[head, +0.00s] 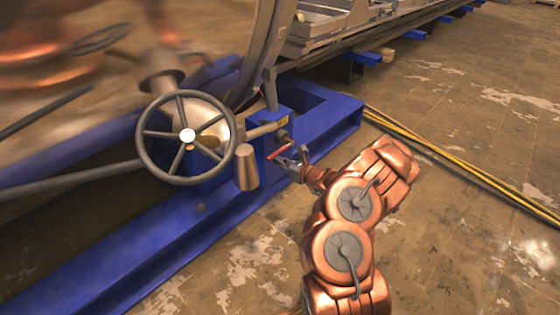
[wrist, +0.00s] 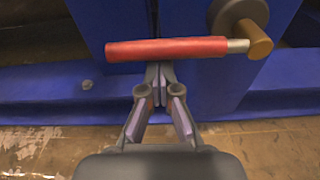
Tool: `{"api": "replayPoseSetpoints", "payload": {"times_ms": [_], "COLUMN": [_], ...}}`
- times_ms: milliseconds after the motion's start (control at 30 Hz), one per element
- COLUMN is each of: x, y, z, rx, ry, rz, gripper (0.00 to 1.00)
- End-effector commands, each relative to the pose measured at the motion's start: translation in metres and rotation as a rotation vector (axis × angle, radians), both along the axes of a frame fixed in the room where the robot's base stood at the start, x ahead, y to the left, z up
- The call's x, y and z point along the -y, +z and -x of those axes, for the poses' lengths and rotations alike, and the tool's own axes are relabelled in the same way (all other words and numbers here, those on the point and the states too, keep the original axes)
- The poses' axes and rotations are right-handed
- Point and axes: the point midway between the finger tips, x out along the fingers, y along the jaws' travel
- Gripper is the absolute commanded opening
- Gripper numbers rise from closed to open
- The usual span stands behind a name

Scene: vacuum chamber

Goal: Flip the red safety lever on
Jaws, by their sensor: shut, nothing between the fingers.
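The red safety lever (wrist: 165,48) lies nearly level across the upper middle of the wrist view. Its right end joins a pale rod and a brass-coloured pivot (wrist: 249,38) on the blue housing. In the head view the lever (head: 280,151) is a small red bar on the blue block, right of the handwheel. My gripper (wrist: 159,72) is shut and empty. Its fingertips are just below the middle of the lever in the wrist view; I cannot tell whether they touch it. In the head view my gripper (head: 291,161) is close beside the lever's lower right side.
A grey handwheel (head: 187,94) and a hanging brass-coloured cylinder (head: 247,167) stand left of the lever. The blue frame (head: 150,255) runs along the floor below. Yellow cables (head: 450,165) lie on the floor to the right, where there is free room.

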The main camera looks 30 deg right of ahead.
Motion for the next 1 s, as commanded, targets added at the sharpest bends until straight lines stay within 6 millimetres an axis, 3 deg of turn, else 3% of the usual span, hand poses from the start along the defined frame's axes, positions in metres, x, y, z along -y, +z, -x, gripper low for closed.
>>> {"api": "replayPoseSetpoints", "payload": {"times_ms": [267, 333, 700, 1000], "x": [0.000, 0.005, 0.022, 0.029], "y": [-0.039, -0.028, -0.019, -0.018], "z": [-0.002, 0.009, 0.064, 0.090], "rx": [-0.003, -0.002, -0.002, -0.002], "ry": [-0.003, -0.007, -0.007, -0.003], "rz": [-0.002, -0.004, -0.004, -0.001], "gripper": [0.00, 0.00, 0.00, 0.00]}}
